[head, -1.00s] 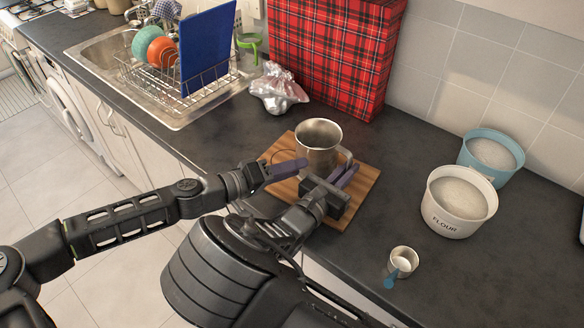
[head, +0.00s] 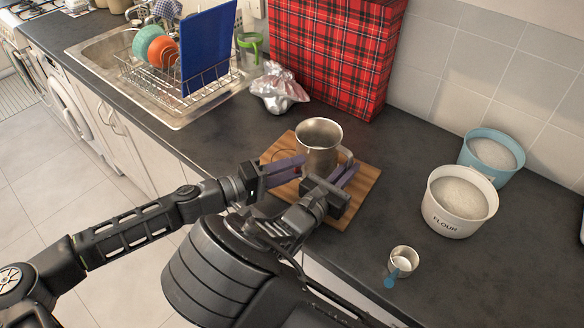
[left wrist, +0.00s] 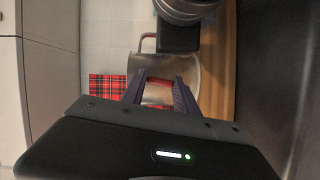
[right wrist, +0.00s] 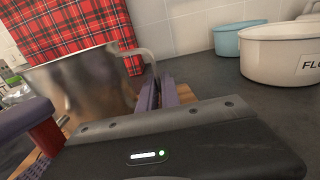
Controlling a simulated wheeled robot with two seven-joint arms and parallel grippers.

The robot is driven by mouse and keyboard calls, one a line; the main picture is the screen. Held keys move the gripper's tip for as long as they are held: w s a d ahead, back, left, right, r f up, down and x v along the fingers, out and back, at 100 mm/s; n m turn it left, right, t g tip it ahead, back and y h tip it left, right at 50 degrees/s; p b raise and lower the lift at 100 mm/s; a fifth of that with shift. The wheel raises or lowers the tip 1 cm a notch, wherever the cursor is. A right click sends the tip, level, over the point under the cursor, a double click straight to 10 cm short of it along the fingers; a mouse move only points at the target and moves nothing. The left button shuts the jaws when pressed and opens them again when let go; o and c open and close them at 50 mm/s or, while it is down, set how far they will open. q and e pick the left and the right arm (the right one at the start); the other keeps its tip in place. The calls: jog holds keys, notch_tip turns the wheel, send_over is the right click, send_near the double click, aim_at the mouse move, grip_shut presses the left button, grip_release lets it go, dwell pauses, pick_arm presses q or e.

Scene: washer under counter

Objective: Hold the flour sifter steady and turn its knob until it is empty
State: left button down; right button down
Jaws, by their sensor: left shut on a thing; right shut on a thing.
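The flour sifter (head: 320,150) is a metal cup standing upright on a wooden board (head: 364,190); its inside looks dark and I cannot tell how much flour is in it. My right gripper (head: 347,174) is shut on the sifter's handle, at the cup's right side; the handle (right wrist: 146,56) shows in the right wrist view. My left gripper (head: 288,168) is at the cup's left side, shut on the red knob, which shows in the right wrist view (right wrist: 46,136). The fingers mostly hide the knob in the head view.
A white flour tub (head: 455,222), a blue tub (head: 500,176) and a small metal cup (head: 402,262) stand to the right. A tartan box (head: 330,60) and a crumpled silvery bag (head: 278,88) are behind. A dish rack (head: 205,98) is at the left.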

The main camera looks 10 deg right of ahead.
pick_arm(q)
jog(key=c, duration=0.9)
grip_release()
jog(key=v, duration=1.2)
